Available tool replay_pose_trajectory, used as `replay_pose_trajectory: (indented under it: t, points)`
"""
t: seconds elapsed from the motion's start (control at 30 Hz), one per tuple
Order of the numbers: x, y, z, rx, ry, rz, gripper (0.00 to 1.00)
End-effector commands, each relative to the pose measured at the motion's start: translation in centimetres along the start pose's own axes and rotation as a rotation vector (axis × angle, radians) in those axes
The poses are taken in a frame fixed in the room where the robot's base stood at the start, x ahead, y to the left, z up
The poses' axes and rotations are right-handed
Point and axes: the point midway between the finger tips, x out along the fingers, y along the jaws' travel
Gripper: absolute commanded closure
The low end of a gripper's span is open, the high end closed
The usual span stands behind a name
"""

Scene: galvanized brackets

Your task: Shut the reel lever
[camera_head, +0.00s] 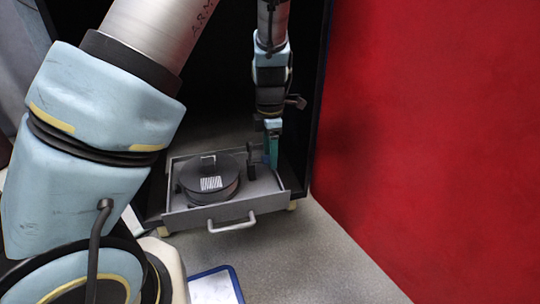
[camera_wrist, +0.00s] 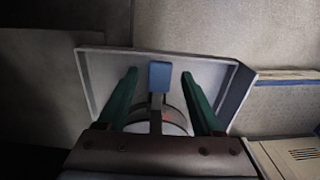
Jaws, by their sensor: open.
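The reel (camera_head: 208,181) is a dark flat drum with a white barcode label, lying in a grey tray with a front handle (camera_head: 232,222). A dark upright piece (camera_head: 251,162) stands right of the reel; I cannot tell if it is the lever. In the wrist view the lever (camera_wrist: 156,105) has a blue end pad (camera_wrist: 159,76) and shows between my fingers, with a gap on each side. My gripper (camera_head: 271,163) points down over the tray's right part, its green fingers apart and empty. The lever's base is partly hidden behind my gripper body in the wrist view.
The tray's raised rim (camera_head: 182,219) surrounds the reel. A dark cabinet (camera_head: 318,100) encloses the tray at the back and sides, and a red wall (camera_head: 430,120) stands to the right. A blue-edged white panel (camera_head: 213,287) lies in front. The grey floor right of the tray is clear.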

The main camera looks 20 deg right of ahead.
Motion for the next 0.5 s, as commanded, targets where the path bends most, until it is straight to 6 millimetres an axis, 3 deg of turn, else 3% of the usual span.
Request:
replay_pose_trajectory:
  t: [0.23,0.5]
  points:
    - [0.01,0.0,-0.01,0.0,0.0,0.0,0.34]
    - [0.01,0.0,-0.01,0.0,0.0,0.0,0.64]
